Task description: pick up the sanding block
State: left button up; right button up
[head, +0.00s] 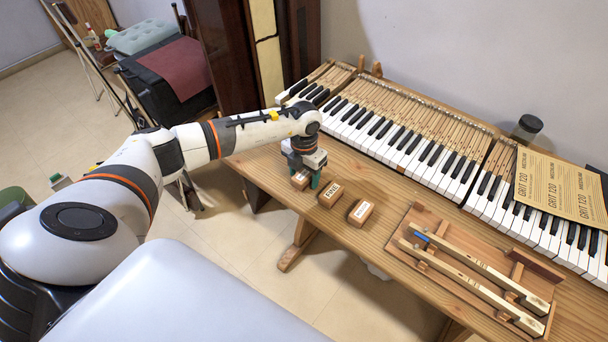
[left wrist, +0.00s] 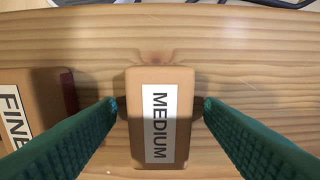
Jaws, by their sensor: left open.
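Several small brown sanding blocks with white labels lie on the wooden table. One, labelled MEDIUM (left wrist: 160,120), lies in the left wrist view between my fingers; in the head view the block under my gripper (head: 299,180) is partly hidden. My left gripper (head: 304,172) points down at it, open, with one green finger on each side; in the left wrist view the fingertips (left wrist: 158,105) are apart from its sides or nearly so. A block labelled FINE (left wrist: 30,105) is at the left there. Two more blocks, a middle one (head: 330,194) and a right one (head: 361,212), stand in the head view. My right gripper is out of view.
A long piano keyboard (head: 400,135) runs along the back of the table. A wooden tray (head: 420,215) with two key sticks is at the right. Grit 120 sandpaper (head: 560,188) lies on the keys, with a dark-lidded jar (head: 527,126) behind. The table's front edge is close to the blocks.

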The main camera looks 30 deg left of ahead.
aim_at(304, 174)
pick_arm(q)
jog(key=shift+f, duration=0.15)
jog(key=c, duration=1.1)
jog(key=shift+o, duration=0.2)
notch_tip(304, 174, up, 10)
jog(key=shift+r+b, duration=0.1)
jog(key=shift+b, duration=0.65)
